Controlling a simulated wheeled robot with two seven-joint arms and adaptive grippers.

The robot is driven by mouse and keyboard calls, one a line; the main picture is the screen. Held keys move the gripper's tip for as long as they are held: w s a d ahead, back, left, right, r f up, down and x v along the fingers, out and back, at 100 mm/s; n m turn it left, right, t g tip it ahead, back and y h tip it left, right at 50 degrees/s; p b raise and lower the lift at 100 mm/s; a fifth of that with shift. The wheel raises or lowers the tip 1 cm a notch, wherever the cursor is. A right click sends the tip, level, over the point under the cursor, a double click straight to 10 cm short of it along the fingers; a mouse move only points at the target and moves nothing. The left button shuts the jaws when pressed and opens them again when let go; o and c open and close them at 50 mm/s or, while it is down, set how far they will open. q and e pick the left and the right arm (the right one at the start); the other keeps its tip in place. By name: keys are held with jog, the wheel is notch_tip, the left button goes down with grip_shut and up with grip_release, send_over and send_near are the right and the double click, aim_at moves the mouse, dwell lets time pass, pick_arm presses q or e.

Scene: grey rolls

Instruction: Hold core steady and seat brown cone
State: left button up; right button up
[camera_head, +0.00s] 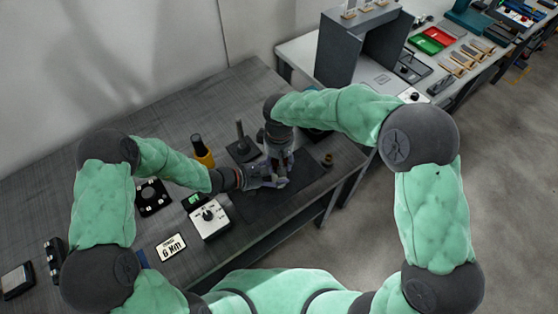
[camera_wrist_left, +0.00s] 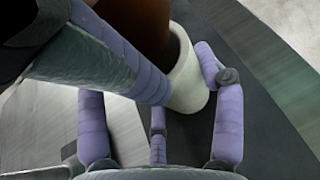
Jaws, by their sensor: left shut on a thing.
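A cream, hollow-ended core (camera_wrist_left: 188,78) shows in the left wrist view, with a brown cone (camera_wrist_left: 138,22) at its upper left. The brown part meets the core's rim there; I cannot tell how deep it sits. My left gripper (camera_head: 270,183) is shut on the core, its purple ribbed fingers on either side. My right gripper (camera_head: 278,160) comes down from above, right against the left one. A large grey and purple finger crosses the left wrist view in front of the brown cone. Whether the right gripper grips the cone is hidden. In the head view the grippers cover both parts.
A dark post on a base (camera_head: 241,148) and a yellow-black bottle-like thing (camera_head: 202,152) stand behind the grippers. A white dial box (camera_head: 209,219) and a sign (camera_head: 171,247) lie left. A small brown piece (camera_head: 327,160) is right, near the table edge.

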dwell(1.8)
pick_arm(q)
jog(key=o, duration=1.2)
jog(key=shift+o, duration=0.2)
jog(key=shift+r, duration=0.1)
jog(key=v, duration=1.2)
jog(key=shift+f, duration=0.2)
